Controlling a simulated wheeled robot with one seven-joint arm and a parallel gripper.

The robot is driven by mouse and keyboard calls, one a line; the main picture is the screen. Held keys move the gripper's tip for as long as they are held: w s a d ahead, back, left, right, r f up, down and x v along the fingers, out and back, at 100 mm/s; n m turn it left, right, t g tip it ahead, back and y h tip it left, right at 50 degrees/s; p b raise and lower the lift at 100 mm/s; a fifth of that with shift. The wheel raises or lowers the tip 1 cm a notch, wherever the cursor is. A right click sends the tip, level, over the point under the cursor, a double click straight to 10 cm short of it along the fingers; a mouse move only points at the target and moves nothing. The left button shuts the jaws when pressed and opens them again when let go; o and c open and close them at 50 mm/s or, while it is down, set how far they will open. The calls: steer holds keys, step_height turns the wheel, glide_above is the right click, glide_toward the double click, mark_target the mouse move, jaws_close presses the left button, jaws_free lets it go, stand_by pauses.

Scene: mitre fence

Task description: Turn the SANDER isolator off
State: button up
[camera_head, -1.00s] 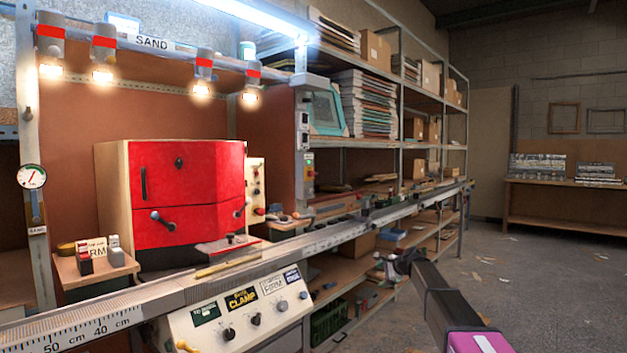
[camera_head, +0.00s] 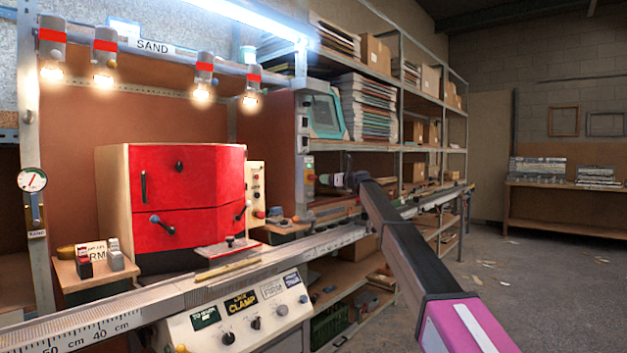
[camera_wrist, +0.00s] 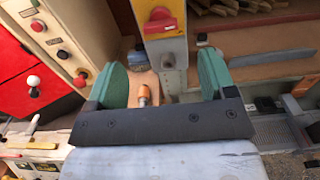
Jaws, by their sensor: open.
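A red rotary knob on a yellow plate (camera_wrist: 160,22) sits on a grey post at the top middle of the wrist view. It also shows as a small red and yellow switch (camera_head: 310,178) on the post in the head view. No label on it is legible, so I cannot confirm that it is the SANDER isolator. My gripper (camera_wrist: 163,78) is open and empty, with its two green pads apart. The knob lies beyond the fingertips, roughly between them in the picture and apart from them. In the head view my gripper (camera_head: 338,180) is just right of the switch.
The red cabinet (camera_head: 188,195) and its cream button panel (camera_head: 257,190) stand left of the post. A long rail with a scale (camera_head: 290,253) runs below my arm. Shelves with stacked boards (camera_head: 368,105) are behind. The floor at right is mostly clear.

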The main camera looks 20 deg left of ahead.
mark_target(315, 177)
steer(key=x, duration=1)
steer(key=shift+w, duration=0.1)
steer(key=shift+c, duration=0.2)
steer(key=c, duration=0.9)
